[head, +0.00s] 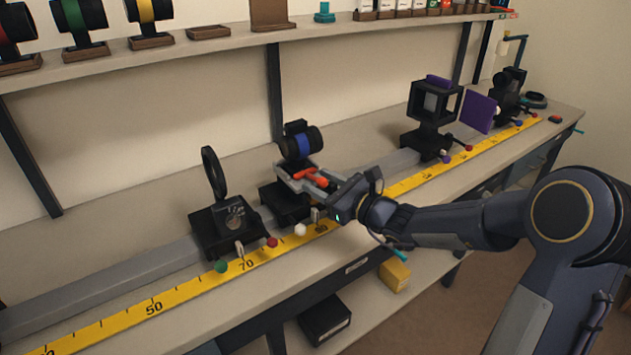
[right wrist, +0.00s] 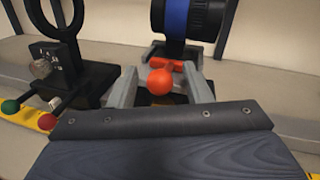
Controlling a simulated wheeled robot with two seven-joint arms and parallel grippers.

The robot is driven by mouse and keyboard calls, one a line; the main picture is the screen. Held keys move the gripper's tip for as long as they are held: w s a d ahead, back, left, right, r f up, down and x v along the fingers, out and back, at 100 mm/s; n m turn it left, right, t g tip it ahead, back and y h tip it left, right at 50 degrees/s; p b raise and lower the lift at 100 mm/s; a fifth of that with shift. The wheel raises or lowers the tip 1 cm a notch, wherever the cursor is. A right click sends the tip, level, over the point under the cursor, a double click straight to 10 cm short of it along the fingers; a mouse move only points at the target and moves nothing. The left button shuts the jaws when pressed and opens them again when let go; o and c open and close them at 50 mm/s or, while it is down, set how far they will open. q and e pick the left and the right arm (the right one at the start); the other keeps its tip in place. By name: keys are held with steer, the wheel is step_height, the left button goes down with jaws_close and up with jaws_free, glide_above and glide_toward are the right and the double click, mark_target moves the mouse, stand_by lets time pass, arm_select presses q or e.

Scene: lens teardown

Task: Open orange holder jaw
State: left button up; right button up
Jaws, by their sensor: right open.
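The orange holder jaw (head: 312,177) shows as an orange bar with a round knob, on a black rail carriage (head: 284,203) below a black lens barrel with a blue band (head: 303,143). In the right wrist view the orange knob (right wrist: 160,82) sits between my fingers, with the blue-banded barrel (right wrist: 176,18) just beyond. My right gripper (head: 304,178) is open, with one grey finger on each side of the orange part; contact with it cannot be told. The right wrist housing hides the lower part of the holder. My left gripper is not in view.
A black carriage with a round ring (head: 214,172) stands close to the left on the rail (head: 100,285). A black frame holder (head: 433,103) and a purple plate (head: 480,112) stand farther right. A yellow scale (head: 195,287) runs along the front. A shelf (head: 190,50) holds lenses above.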

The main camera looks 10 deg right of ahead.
steer(key=shift+x, duration=0.85)
